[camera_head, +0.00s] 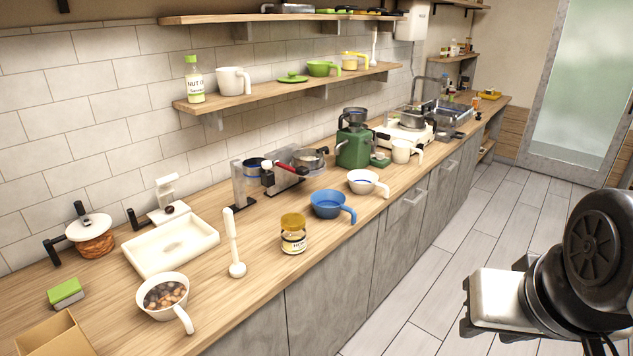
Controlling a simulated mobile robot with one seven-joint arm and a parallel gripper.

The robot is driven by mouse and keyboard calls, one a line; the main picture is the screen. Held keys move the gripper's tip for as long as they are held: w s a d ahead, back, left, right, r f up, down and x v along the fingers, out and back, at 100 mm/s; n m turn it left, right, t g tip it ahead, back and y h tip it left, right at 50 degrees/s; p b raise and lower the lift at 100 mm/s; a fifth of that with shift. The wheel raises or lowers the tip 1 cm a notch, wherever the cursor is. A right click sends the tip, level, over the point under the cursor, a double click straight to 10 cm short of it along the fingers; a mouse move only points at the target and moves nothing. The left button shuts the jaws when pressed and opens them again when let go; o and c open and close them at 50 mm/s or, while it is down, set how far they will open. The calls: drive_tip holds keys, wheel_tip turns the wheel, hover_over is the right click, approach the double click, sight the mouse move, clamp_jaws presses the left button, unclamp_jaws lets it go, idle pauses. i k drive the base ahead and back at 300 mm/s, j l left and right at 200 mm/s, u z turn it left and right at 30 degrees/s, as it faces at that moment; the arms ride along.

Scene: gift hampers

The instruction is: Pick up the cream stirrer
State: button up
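The cream stirrer (233,243) is a pale utensil with a long handle and a rounded lower end. It is on the wooden counter (255,285), between the white tray and the yellow-lidded jar. Its rounded end is toward the counter's front edge. I cannot tell whether it stands or lies. Nothing covers it. Black and pale metal parts of my arm show at the lower right, over the floor and well apart from the stirrer. My gripper's fingertips cannot be made out there.
Near the stirrer are a white tray (140,262), a filled white pan (148,308), a yellow-lidded jar (293,240) and a blue pan (328,207). A green coffee machine (352,148) stands farther back. A shelf (290,88) hangs above. The floor (440,260) is clear.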

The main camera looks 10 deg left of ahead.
sight(237, 270)
drive_tip(key=u, duration=1.4)
drive_tip(key=i+l+u, duration=0.3)
drive_tip(key=i+l, duration=0.25)
drive_tip(key=i+l+u, duration=0.35)
drive_tip(key=i+l, duration=0.3)
